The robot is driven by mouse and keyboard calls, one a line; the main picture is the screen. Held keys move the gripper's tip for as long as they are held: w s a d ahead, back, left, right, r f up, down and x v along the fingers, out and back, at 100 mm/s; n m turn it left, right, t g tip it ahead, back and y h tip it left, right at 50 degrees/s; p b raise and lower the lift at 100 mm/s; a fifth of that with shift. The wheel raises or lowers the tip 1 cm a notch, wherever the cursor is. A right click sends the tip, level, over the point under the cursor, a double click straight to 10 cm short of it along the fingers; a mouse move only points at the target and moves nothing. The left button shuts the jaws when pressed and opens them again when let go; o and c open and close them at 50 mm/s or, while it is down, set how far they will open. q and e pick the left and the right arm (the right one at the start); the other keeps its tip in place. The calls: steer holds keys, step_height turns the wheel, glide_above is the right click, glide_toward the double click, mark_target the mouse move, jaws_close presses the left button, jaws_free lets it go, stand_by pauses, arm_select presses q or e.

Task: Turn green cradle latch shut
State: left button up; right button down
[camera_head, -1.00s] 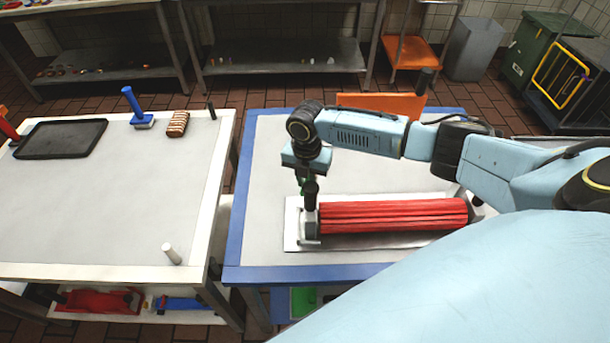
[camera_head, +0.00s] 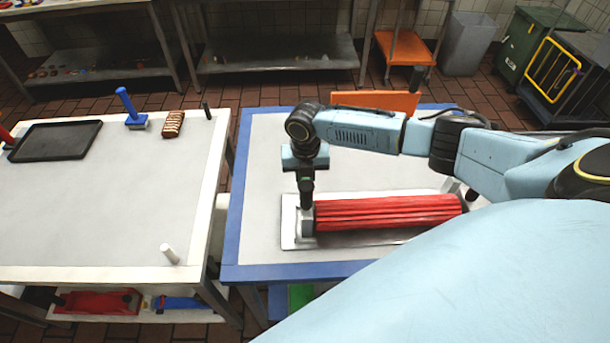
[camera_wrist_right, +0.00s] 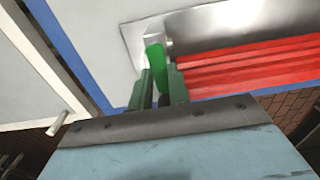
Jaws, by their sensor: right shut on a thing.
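My right gripper (camera_head: 306,206) points down at the left end of the cradle, a grey metal plate (camera_head: 290,240) with end supports. A ribbed red roller (camera_head: 385,211) lies lengthwise in the cradle. In the right wrist view, my right gripper's dark green fingers (camera_wrist_right: 162,84) are shut on the bright green latch (camera_wrist_right: 156,58). The latch stands beside the red roller's end. In the head view the gripper hides the latch. My left gripper is not in view.
The cradle stands on a blue-edged table (camera_head: 232,222). An orange block (camera_head: 375,101) is behind my right arm. The white table (camera_head: 100,200) at left holds a black tray (camera_head: 55,141), a blue-handled tool (camera_head: 130,108) and a brown striped piece (camera_head: 173,124). Its middle is clear.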

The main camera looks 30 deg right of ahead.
steer(key=c, duration=1.3)
jaws_free()
step_height(320, 180, up, 14)
steer(key=shift+f, duration=0.25)
steer(key=shift+f, duration=0.1)
